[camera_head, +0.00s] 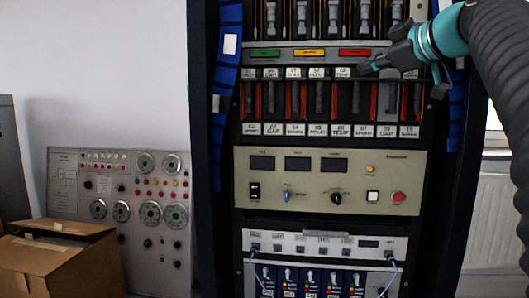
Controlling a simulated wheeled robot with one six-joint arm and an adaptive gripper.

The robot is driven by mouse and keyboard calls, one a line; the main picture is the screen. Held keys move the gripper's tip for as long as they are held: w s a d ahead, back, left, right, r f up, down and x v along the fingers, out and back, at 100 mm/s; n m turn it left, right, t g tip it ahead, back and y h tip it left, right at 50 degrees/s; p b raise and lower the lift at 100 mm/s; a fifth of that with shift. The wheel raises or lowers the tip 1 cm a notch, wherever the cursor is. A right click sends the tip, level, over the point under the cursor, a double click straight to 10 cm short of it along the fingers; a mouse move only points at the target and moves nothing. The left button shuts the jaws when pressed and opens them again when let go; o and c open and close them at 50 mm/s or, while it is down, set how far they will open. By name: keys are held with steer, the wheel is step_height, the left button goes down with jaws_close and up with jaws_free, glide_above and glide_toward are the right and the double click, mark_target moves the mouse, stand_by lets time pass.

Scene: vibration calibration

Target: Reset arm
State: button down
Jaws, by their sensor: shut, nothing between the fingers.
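My gripper (368,68) is at the upper right of the head view, at the end of my teal and dark grey arm. Its fingers are shut with nothing visible between them. It is in front of the rack's row of dark slots with black handles and red strips (316,98), near the upper white label strip. Part of that row is hidden behind the gripper.
A tall dark equipment rack (420,230) has a beige amplifier panel (300,205) with a red button, and a lower panel (325,240) with cables. A grey dial panel (70,185) and an open cardboard box (50,265) stand left. A radiator (490,215) is at right.

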step_height(320, 180, down, 19)
steer(key=s+d+m+g+h+p, duration=0.15)
steer(key=m+g+h, duration=0.25)
steer(key=m, duration=0.6)
steer(key=s+a+f+m+g+h+p, duration=0.1)
steer(key=s+f+m+g, duration=0.1)
steer(key=s+f, duration=0.45)
steer(key=s+a+f+m+g+h, duration=0.1)
steer(key=s+f+m, duration=0.2)
steer(key=f, duration=0.6)
steer(key=s+a+f+n+g+p, duration=0.1)
steer(key=s+a+f, duration=0.1)
steer(key=s+f, duration=0.3)
steer(key=s+a+f+n+p, duration=0.1)
steer(key=s+a+f+p, duration=0.1)
steer(key=s+f, duration=0.4)
steer(key=s+a, duration=0.1)
steer(key=s, duration=0.4)
steer(key=shift+a+g+h, duration=0.15)
steer(key=shift+g+h, duration=0.15)
steer(key=shift+g, duration=0.1)
steer(key=shift+s, duration=0.1)
